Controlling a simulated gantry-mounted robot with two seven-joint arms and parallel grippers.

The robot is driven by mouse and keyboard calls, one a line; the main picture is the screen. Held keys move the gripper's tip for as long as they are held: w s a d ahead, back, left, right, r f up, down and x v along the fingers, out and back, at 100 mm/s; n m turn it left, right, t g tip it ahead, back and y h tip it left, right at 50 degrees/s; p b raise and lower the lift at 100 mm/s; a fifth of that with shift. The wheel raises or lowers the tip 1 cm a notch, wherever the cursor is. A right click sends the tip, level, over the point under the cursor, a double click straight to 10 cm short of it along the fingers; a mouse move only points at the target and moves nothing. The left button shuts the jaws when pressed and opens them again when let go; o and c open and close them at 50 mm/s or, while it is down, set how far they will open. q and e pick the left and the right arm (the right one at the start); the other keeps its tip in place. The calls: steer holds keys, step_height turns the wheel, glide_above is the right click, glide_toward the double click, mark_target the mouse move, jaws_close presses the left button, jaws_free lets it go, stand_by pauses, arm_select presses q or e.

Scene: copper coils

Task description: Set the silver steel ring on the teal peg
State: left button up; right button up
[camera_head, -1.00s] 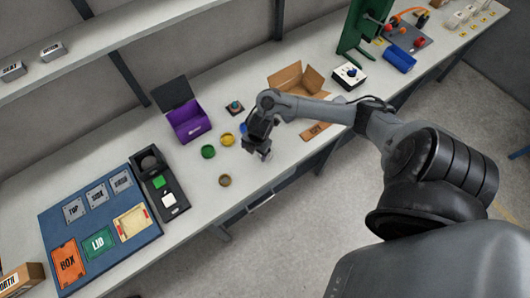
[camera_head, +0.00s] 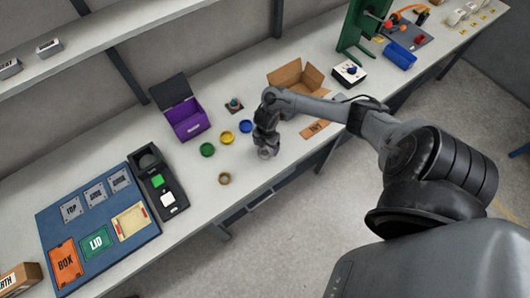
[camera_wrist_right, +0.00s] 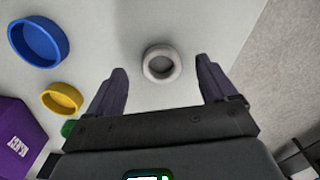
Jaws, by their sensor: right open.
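The silver steel ring (camera_wrist_right: 161,64) lies flat on the table, between and just beyond my right gripper's open fingers in the right wrist view. It also shows under the gripper in the head view (camera_head: 266,153). My right gripper (camera_head: 265,146) is open and empty above it; its two dark fingers also show in the right wrist view (camera_wrist_right: 160,82). The teal peg (camera_head: 234,102) stands on a small dark base at the back of the table, left of the gripper. No ring shows on the peg. My left gripper is not in view.
Blue (camera_head: 246,126), yellow (camera_head: 226,138), green (camera_head: 207,150) and brown (camera_head: 225,178) rings lie left of the gripper. A purple box (camera_head: 188,125) stands behind them, and an open cardboard box (camera_head: 296,78) stands at the back right. The table's front edge is close to the gripper.

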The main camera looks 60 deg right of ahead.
steer(key=shift+f, duration=1.4)
steer(key=c, duration=1.2)
steer(key=shift+r, duration=0.15)
steer(key=shift+c, duration=0.2)
